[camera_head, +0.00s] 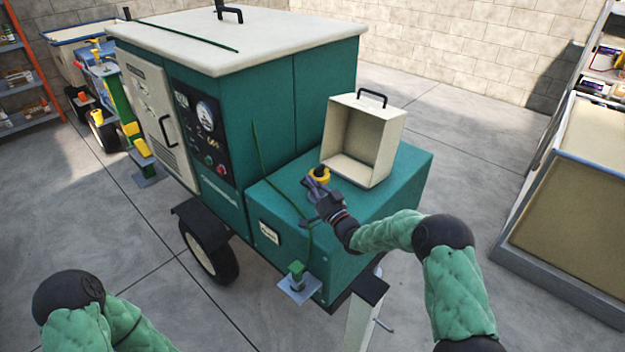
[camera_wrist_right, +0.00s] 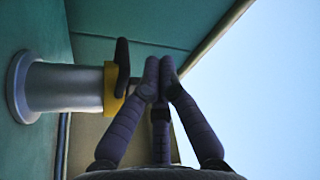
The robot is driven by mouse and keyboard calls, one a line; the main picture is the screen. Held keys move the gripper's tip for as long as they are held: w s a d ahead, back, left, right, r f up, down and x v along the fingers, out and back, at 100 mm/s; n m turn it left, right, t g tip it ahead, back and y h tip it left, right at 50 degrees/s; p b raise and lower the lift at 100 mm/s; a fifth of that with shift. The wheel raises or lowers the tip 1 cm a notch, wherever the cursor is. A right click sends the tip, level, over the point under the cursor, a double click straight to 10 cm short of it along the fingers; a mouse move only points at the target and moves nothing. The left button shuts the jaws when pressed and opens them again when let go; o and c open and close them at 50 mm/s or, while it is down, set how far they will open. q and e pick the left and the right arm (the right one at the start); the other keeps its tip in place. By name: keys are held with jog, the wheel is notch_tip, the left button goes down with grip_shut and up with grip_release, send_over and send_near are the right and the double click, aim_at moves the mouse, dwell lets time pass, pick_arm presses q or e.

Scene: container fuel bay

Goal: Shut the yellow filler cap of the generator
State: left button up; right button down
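The teal generator (camera_head: 275,110) stands in the middle of the head view, with a low teal section at its front right. The yellow filler cap (camera_head: 320,173) is on that section's top. In the right wrist view the yellow cap (camera_wrist_right: 111,88) sits at the end of a grey filler neck (camera_wrist_right: 65,87), with a dark lever-like part (camera_wrist_right: 122,66) on it. I cannot tell if the cap is fully seated. My right gripper (camera_head: 314,187) is beside the cap. Its fingertips (camera_wrist_right: 160,72) are together, with nothing seen between them. My left gripper is out of view.
An open cream box-like cover (camera_head: 390,145) with a black handle stands just behind the cap. A green hose or cord (camera_head: 262,155) runs across the low section. A grey-framed bin (camera_head: 565,240) is at the right. Grey floor lies between it and the generator.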

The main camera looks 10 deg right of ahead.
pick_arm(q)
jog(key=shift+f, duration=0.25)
pick_arm(e)
jog(key=shift+s+a+f, duration=0.1)
jog(key=shift+a+f, duration=0.05)
jog(key=shift+f, duration=0.55)
